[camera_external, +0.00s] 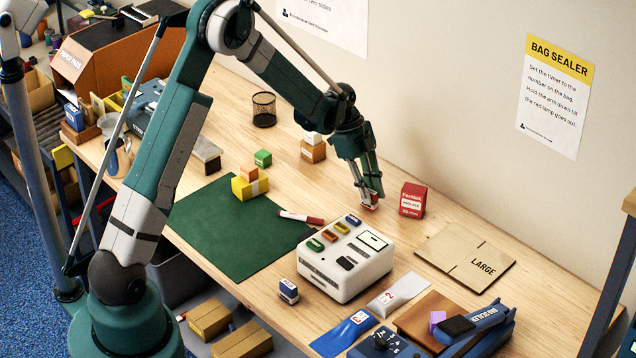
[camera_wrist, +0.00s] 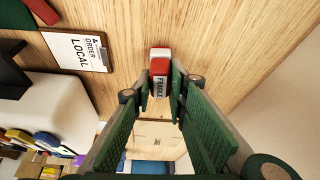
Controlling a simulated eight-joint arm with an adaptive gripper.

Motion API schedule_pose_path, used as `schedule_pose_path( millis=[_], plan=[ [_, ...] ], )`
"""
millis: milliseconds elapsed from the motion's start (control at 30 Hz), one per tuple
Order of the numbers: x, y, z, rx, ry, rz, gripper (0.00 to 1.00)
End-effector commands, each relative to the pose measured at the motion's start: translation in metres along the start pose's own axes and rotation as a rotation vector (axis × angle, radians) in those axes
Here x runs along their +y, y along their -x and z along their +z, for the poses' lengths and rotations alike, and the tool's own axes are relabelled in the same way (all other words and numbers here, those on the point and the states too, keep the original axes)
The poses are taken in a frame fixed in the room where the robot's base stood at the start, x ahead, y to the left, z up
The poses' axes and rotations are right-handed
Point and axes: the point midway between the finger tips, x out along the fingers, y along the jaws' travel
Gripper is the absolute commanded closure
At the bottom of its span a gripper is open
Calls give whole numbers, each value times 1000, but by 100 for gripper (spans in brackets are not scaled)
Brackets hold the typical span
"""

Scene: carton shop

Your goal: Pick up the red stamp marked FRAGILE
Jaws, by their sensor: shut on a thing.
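The red stamp (camera_external: 369,205) is at the tips of my gripper (camera_external: 369,192), above or at the wooden table behind the white machine. In the wrist view the stamp (camera_wrist: 160,62) shows a red end and a pale side label reading FRAGILE. My gripper (camera_wrist: 160,85) has one finger on each side of the stamp and is shut on it. The fingers partly cover the stamp. I cannot tell whether its lower end touches the table.
A red box (camera_external: 413,200) stands close to the right of my gripper. The white machine (camera_external: 345,270) with coloured pieces on top is in front. A flat LARGE carton (camera_external: 465,258) lies right. A card reading ORDER LOCAL (camera_wrist: 75,52) is left in the wrist view.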

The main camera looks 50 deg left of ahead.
Motion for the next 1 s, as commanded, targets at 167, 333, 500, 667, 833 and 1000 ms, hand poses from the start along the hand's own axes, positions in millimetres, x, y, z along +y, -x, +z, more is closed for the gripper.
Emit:
schedule_pose_path(
  millis=[167, 333, 500, 667, 833, 1000],
  plan=[
    [0, 18, -7, 0, 0, 0, 96],
    [0, 38, -16, 0, 0, 0, 96],
    [0, 59, -24, 0, 0, 0, 96],
    [0, 74, -31, 0, 0, 0, 96],
    [0, 81, -34, 0, 0, 0, 96],
    [0, 83, -34, 0, 0, 0, 96]
  ],
)
